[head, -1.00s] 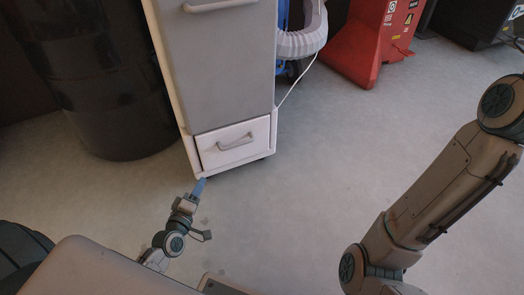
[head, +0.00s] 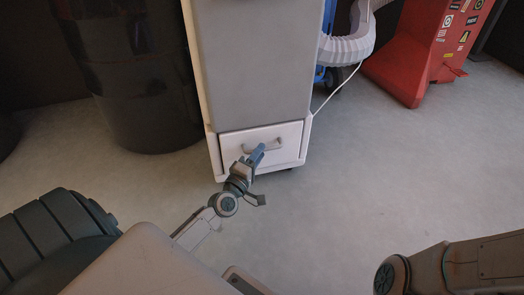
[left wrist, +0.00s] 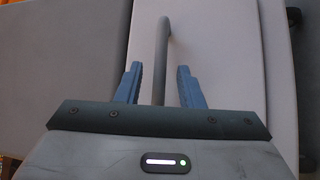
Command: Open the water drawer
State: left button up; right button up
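The water drawer (head: 288,155) is the white panel low on the front of a grey and white cabinet, and it looks closed. Its curved grey handle (head: 273,141) runs across the upper part of the panel. My left gripper (head: 257,155), with blue fingers, is in front of the drawer at the handle and hides part of it. In the left wrist view the handle (left wrist: 162,45) passes between the two open fingers of my left gripper (left wrist: 159,80), with gaps on both sides. My right gripper is out of view.
The tall cabinet (head: 255,65) stands above the drawer. A black barrel (head: 135,80) is left of it. A white hose (head: 347,45) and a red machine (head: 425,50) are on the right. The floor (head: 340,190) in front of the cabinet is clear.

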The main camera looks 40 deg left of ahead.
pick_arm(q)
jog(key=shift+w+a+r, duration=0.1)
jog(key=shift+w+r, duration=0.05)
jog(key=shift+w, duration=0.9)
grip_shut()
jog(key=shift+s, duration=0.1)
